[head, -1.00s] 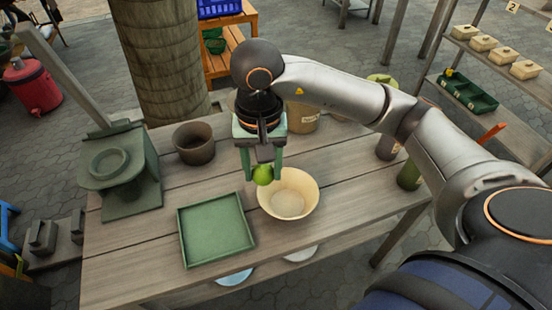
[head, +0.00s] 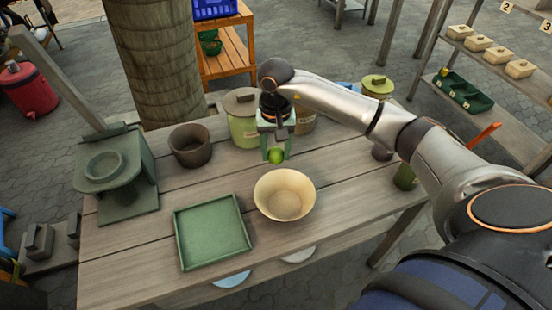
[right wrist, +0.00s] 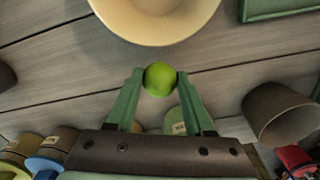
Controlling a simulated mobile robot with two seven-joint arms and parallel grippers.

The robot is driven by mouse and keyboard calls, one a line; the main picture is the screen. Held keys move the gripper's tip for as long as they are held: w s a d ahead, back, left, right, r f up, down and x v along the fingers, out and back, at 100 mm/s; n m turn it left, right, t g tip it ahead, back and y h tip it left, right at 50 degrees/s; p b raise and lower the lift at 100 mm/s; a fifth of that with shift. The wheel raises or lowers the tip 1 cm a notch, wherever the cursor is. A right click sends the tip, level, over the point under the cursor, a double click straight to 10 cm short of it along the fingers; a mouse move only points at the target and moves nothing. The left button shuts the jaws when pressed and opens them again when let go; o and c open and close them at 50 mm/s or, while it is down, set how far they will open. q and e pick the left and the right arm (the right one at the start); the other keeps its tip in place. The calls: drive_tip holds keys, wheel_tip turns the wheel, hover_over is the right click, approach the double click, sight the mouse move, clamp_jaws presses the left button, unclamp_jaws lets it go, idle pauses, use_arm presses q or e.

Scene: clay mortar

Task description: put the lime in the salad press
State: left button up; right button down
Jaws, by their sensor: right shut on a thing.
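My right gripper (head: 276,154) is shut on the green lime (head: 276,157) and holds it behind the cream bowl. In the right wrist view the lime (right wrist: 160,79) sits between the two green fingertips, apart from the bowl. The salad press (head: 118,172) looks to be the dark green device at the table's left end, with a round ring on top and a long lever slanting up to the left. It is well to the left of my right gripper. My left gripper is not in view.
The cream bowl (head: 284,206), a green square tray (head: 211,263) and a dark brown pot (head: 191,146) stand on the wooden table (head: 330,225). Lidded canisters (head: 243,125) line the back edge. Bare planks lie between the pot and the tray.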

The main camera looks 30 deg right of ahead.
sight(276, 160)
drive_tip(key=shift+d+f, duration=0.1)
drive_tip(key=shift+f, duration=1.55)
drive_tip(key=shift+f, duration=0.2)
drive_tip(key=shift+c, duration=1.4)
unclamp_jaws()
drive_tip(key=shift+r, duration=0.1)
